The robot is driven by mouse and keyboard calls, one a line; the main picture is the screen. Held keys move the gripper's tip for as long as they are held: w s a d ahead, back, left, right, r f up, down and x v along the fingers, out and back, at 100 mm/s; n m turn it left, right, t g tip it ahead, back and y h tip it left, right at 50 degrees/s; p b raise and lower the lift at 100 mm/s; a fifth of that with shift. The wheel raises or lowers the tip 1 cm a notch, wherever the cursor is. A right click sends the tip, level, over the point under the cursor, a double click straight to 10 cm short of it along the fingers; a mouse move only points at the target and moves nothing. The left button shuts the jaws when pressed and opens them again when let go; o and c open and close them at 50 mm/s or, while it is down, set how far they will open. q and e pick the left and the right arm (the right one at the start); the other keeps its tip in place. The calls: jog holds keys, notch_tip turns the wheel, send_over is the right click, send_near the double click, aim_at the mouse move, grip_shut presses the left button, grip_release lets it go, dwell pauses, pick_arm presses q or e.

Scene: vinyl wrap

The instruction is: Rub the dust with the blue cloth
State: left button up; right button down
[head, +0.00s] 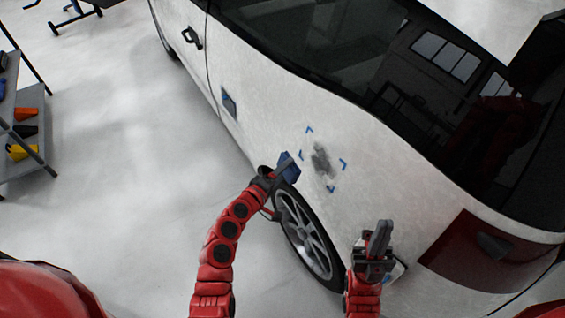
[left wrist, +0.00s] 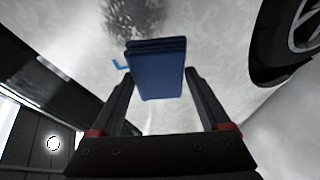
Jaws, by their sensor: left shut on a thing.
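The dust (head: 321,160) is a dark grey smudge on the white car side, framed by several blue corner marks (head: 343,164). It also shows at the top of the left wrist view (left wrist: 135,14). My left gripper (head: 279,172) is shut on the folded blue cloth (head: 289,167), which is seen between its fingers in the left wrist view (left wrist: 157,70). The cloth is to the left of the dust in the head view, apart from it. My right gripper (head: 379,240) is in front of the rear of the car, below the dust in the picture. Its fingers look close together, and I see nothing in them.
The white car (head: 260,110) fills the right side, with its rear wheel (head: 304,232) below the left gripper. A shelf (head: 32,150) with orange and yellow things stands at the far left. The floor (head: 120,150) between is clear.

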aim_at(309, 153)
pick_arm(q)
jog(key=shift+w+r+t, duration=0.4)
jog(key=shift+r, duration=0.05)
jog(key=shift+w+d+n, duration=0.3)
jog(key=shift+w+d, duration=0.05)
jog(key=shift+w+d+f, duration=0.3)
jog(key=shift+w+d, duration=0.45)
jog(key=shift+d, duration=0.25)
jog(key=shift+w+d+f, duration=0.25)
jog(key=shift+w+d, duration=0.45)
jog(key=shift+d, duration=0.25)
jog(key=shift+w+d+f+b, duration=0.25)
jog(key=shift+w+d+b, duration=0.35)
jog(key=shift+d, duration=0.1)
jog(key=shift+s, duration=0.15)
